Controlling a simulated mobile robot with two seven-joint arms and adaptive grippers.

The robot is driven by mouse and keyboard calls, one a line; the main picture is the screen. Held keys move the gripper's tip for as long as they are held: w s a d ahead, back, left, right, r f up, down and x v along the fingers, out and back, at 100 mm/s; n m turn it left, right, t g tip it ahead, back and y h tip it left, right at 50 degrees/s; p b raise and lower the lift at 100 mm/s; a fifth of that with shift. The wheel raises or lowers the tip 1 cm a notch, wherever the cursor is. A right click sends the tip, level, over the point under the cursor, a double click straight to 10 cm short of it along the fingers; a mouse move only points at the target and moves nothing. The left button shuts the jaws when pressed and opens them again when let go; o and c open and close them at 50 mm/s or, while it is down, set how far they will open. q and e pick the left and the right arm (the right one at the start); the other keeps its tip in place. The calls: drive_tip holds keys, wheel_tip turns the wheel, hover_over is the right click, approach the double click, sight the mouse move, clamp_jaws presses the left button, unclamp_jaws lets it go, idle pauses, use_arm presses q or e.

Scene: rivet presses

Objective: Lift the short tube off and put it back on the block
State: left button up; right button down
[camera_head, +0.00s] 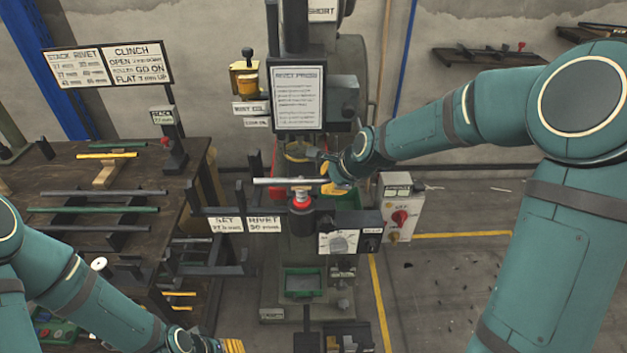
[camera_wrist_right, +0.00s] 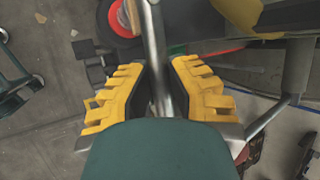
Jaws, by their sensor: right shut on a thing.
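A grey metal tube (camera_head: 285,181) lies level across the top of the press's lower post, which has a red ring (camera_head: 301,200). My right gripper (camera_head: 338,183) is shut on its right end. In the right wrist view the tube (camera_wrist_right: 154,45) runs between the yellow fingers (camera_wrist_right: 158,85). I cannot tell whether the tube touches the post.
The rivet press (camera_head: 297,80) stands behind the post. Longer tubes (camera_head: 92,210) lie on racks on the dark bench (camera_head: 60,170). A control box (camera_head: 400,207) with a red knob stands right of the post. Open floor (camera_head: 450,280) lies to the right.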

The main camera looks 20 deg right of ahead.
drive_tip(key=shift+r, duration=0.1)
drive_tip(key=shift+r, duration=0.25)
drive_tip(key=shift+r+p, duration=0.4)
drive_tip(key=shift+r, duration=0.1)
drive_tip(key=s+d+b, duration=0.1)
drive_tip(key=s+d, duration=0.2)
drive_tip(key=s, duration=0.5)
drive_tip(key=s+d+b, duration=0.1)
drive_tip(key=s+d, duration=0.3)
drive_tip(key=s, duration=0.4)
drive_tip(key=shift+s+f+b, duration=0.15)
drive_tip(key=shift+s+b, duration=0.15)
drive_tip(key=shift+b, duration=0.1)
drive_tip(key=shift+d, duration=0.1)
drive_tip(key=shift+r+p, duration=1.4)
drive_tip(key=shift+f, duration=0.1)
